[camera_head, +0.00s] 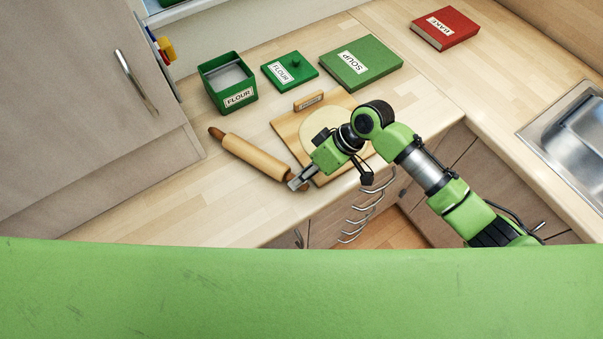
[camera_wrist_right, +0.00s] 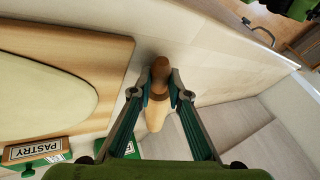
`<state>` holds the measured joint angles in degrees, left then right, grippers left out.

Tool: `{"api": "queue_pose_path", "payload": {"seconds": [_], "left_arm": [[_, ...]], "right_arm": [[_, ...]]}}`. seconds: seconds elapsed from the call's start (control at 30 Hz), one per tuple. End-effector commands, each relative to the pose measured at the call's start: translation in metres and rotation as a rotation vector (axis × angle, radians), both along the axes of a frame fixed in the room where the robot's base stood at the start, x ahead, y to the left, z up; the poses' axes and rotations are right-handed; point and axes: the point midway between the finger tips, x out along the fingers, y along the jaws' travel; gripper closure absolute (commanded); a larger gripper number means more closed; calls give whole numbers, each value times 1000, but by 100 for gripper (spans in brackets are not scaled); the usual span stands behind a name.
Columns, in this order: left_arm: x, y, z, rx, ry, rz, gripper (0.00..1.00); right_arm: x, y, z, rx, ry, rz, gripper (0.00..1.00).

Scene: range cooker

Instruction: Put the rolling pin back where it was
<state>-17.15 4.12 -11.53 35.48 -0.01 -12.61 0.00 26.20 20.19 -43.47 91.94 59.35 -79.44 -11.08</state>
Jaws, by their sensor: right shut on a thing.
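The wooden rolling pin (camera_head: 255,156) is at the left of the pastry board (camera_head: 288,127), slanting from upper left to lower right. I cannot tell whether it rests on the worktop or is slightly above it. My right gripper (camera_head: 296,184) is shut on the pin's near handle, by the worktop's front edge. In the right wrist view the fingers (camera_wrist_right: 160,88) close on both sides of the handle, and the pin's body (camera_wrist_right: 156,116) shows between them. Pale rolled dough (camera_head: 318,130) lies on the board, partly hidden by my right arm. My left gripper is not in view.
An open green flour tin (camera_head: 228,84), its lid (camera_head: 290,70) and a green soup book (camera_head: 360,62) stand behind the board. A small pastry sign (camera_head: 309,101) is at its back edge. A red cake book (camera_head: 445,28) and a sink (camera_head: 572,120) are right. Worktop left of the pin is clear.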

Motion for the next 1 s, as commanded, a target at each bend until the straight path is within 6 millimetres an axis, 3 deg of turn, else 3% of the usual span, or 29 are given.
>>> {"api": "queue_pose_path", "payload": {"seconds": [0.73, 0.77, 1.0], "left_arm": [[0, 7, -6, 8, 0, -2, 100], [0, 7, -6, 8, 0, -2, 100], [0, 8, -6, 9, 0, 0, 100]], "right_arm": [[-2, -3, -18, -12, 7, -1, 100], [-3, -4, -20, -15, 10, -1, 77], [-5, -3, -20, -14, 13, 1, 77]]}}
